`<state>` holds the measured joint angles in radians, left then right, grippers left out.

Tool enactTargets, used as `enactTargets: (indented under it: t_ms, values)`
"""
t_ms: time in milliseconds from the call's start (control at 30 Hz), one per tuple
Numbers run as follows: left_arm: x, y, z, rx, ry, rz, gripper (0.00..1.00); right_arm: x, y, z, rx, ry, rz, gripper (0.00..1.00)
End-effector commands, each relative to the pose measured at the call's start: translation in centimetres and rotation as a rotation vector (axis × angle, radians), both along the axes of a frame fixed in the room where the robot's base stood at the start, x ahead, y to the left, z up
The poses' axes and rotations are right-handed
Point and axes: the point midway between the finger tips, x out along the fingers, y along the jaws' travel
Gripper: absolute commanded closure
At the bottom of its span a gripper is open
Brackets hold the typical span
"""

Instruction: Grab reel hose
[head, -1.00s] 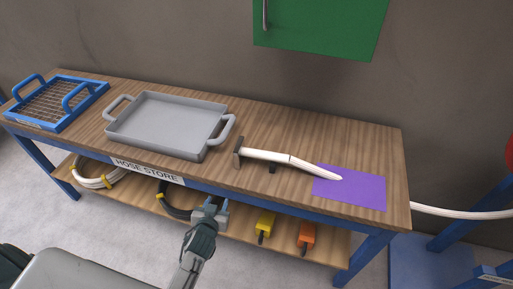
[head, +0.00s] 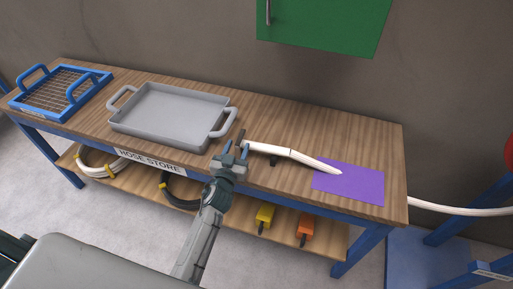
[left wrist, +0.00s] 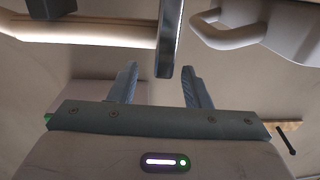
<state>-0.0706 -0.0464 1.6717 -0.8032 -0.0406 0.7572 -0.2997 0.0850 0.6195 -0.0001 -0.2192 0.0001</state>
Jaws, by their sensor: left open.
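A white hose piece (head: 288,154) lies on the wooden bench top, with a dark crossbar end (head: 240,138) at its left and a pointed tip over a purple mat (head: 350,184). My left gripper (head: 236,149) is open at the bench's front edge, close to the dark end and partly covering it. In the left wrist view, the open fingers (left wrist: 160,87) have the dark bar (left wrist: 170,38) ahead of the gap, with the white hose (left wrist: 85,30) at upper left. Contact cannot be told. Another white hose stretch (head: 460,210) runs off right from the bench. My right gripper is not in view.
A grey tray (head: 172,116) stands left of the hose; its handle (left wrist: 230,32) is close to my left gripper. A blue wire basket (head: 62,92) is farther left. The lower shelf holds coiled hoses and yellow and orange items. A green cabinet (head: 320,22) hangs above.

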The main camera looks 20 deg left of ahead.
Motion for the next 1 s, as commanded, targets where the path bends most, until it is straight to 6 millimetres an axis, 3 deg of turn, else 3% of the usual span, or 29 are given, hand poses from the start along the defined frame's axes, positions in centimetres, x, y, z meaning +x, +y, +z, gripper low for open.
enactTargets:
  t_ms: [400, 667, 733, 900, 1000]
  values:
    - [4.9, 0.6, 0.0, 0.002, 0.000, 0.000, 0.56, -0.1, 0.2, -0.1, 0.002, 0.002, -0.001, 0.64]
    - [5.3, 0.6, 0.0, 0.000, 0.001, 0.001, 0.56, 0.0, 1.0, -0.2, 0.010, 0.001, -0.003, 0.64]
    - [5.3, 0.6, 0.0, 0.000, 0.001, 0.001, 0.64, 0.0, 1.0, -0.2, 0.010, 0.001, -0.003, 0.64]
    - [5.3, 0.6, -0.1, 0.000, 0.001, 0.001, 0.98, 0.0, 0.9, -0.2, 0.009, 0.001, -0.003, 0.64]
    - [5.3, 0.6, -0.1, 0.000, 0.001, 0.001, 1.00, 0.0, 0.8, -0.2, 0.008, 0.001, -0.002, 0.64]
